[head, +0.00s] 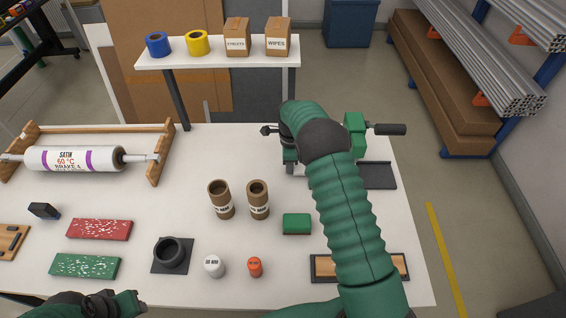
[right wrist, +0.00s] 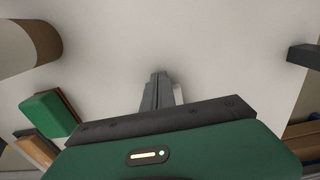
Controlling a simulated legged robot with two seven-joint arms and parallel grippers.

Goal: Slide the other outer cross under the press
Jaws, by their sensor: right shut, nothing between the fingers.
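The green press (head: 355,135) stands at the back right of the white table, partly hidden by my right arm. Its black handle points right, and a dark flat plate (head: 378,176) lies at its foot. My right gripper (head: 290,168) hangs pointing down left of that plate, mostly behind my own arm. In the right wrist view its fingers (right wrist: 156,92) are shut and empty over bare white table. I cannot make out an outer cross in either view. My left gripper (head: 132,302) is at the bottom left edge; its jaws are unclear.
Two brown cardboard tubes (head: 221,199) (head: 259,199) and a green block (head: 297,223) stand left of my right arm. A dark tray with wooden pieces (head: 401,267) lies at the front right, partly covered. A film roll (head: 72,159) is at the left.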

